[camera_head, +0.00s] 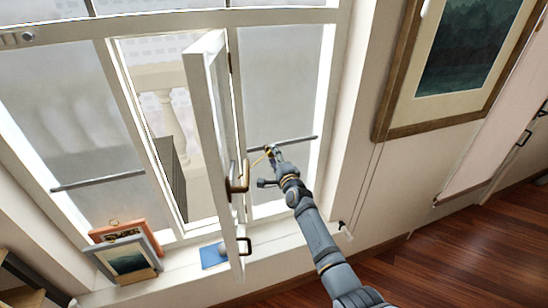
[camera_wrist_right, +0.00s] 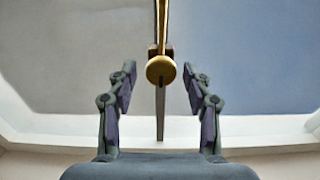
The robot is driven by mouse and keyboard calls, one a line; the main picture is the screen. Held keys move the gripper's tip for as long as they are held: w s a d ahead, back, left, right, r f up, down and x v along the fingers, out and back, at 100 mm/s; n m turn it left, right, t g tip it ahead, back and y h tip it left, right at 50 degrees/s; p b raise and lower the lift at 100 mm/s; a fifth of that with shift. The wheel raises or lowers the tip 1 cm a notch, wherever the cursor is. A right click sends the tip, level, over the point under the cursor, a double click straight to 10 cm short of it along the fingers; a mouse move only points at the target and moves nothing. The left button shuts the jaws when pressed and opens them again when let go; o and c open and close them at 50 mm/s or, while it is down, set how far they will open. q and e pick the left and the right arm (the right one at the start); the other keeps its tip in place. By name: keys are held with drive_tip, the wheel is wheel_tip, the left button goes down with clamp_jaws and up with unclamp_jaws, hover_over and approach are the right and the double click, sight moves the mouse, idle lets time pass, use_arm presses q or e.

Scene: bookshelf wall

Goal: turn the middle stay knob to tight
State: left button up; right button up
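In the right wrist view a round brass knob (camera_wrist_right: 160,70) faces me, with a brass bar rising above it and a darker strip running down behind it. A short dark mark shows low on the knob's face. My right gripper (camera_wrist_right: 160,75) is open, with one finger on each side of the knob and a clear gap to both. In the head view the right gripper (camera_head: 273,152) is at the brass stay (camera_head: 259,159), beside the open window sash (camera_head: 222,130). The knob itself is mostly hidden there. My left gripper is in neither view.
A dark bar (camera_head: 300,140) crosses the pane behind the right gripper. Picture frames (camera_head: 127,258) and a blue item (camera_head: 213,255) are on the sill (camera_head: 185,283). A framed painting (camera_head: 462,50) hangs at right.

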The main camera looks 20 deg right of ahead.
drive_tip(key=s, duration=1.2)
drive_tip(key=shift+d, duration=0.2)
drive_tip(key=s+d+f+n+g, duration=0.1)
drive_tip(key=s+f+n+g, duration=0.3)
drive_tip(key=f, duration=0.8)
drive_tip(key=s+d+f+n+g+h, duration=0.1)
drive_tip(key=s+f, duration=0.5)
drive_tip(key=f, duration=0.5)
drive_tip(key=s+d+f+n+g, duration=0.1)
drive_tip(key=s+f+n+g, duration=0.25)
drive_tip(key=f, duration=0.85)
drive_tip(key=s+f+n+g, duration=0.2)
drive_tip(key=s+f, duration=0.4)
drive_tip(key=s, duration=0.7)
drive_tip(key=s+d+f+n+g, duration=0.1)
drive_tip(key=s+f+n+g, duration=0.2)
drive_tip(key=s+f, duration=0.4)
drive_tip(key=s+d+f+n+g, duration=0.1)
drive_tip(key=s+f+n+g, duration=0.2)
drive_tip(key=s, duration=1.6)
wheel_tip(320, 180, down, 4)
drive_tip(key=shift+s+f+n, duration=0.25)
drive_tip(key=shift+s+n, duration=0.15)
drive_tip(key=shift+n, duration=0.45)
